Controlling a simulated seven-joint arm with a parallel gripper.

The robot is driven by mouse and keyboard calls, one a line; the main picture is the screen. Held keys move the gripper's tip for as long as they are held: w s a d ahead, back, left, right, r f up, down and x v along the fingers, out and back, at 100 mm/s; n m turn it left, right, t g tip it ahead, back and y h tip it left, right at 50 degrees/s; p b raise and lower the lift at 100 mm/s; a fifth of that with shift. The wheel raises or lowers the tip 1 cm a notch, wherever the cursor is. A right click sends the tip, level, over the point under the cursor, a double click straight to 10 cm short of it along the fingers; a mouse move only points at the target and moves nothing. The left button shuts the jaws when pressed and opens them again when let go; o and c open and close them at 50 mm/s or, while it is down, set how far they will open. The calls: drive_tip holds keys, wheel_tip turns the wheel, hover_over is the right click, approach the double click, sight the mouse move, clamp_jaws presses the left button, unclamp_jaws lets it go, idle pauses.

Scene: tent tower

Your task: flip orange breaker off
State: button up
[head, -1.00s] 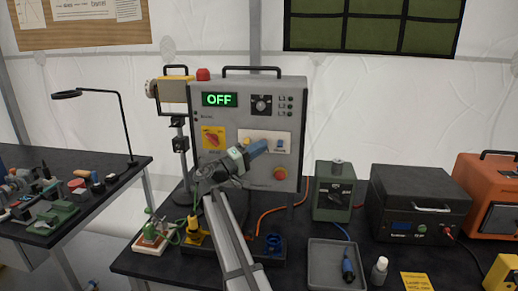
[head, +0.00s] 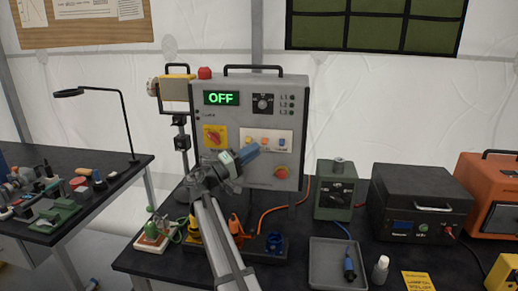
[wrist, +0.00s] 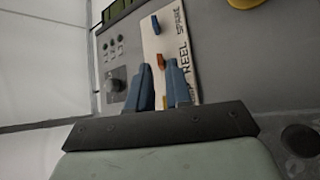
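The grey control box (head: 294,106) carries a white breaker plate (head: 289,148) with small switches. An orange breaker (head: 264,140) is in the middle, a blue one (head: 283,141) to its right and a yellowish one (head: 250,139) to its left. In the wrist view the orange breaker (wrist: 161,61) sits just beyond the fingertips beside the label "REEL"; the blue one (wrist: 155,24) is farther off. My gripper (head: 255,149) is just below the switches, its blue fingers apart with nothing seen between them (wrist: 164,75). The orange breaker's lever position is too small to tell.
The box's display (head: 221,98) reads OFF. A red rotary switch (head: 214,137) on yellow is left of the plate, and a red button (head: 281,172) is below it. A green box (head: 335,191) and grey tray (head: 337,264) stand right of my arm.

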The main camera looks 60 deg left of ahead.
drive_tip(key=v, duration=1)
idle(0.3)
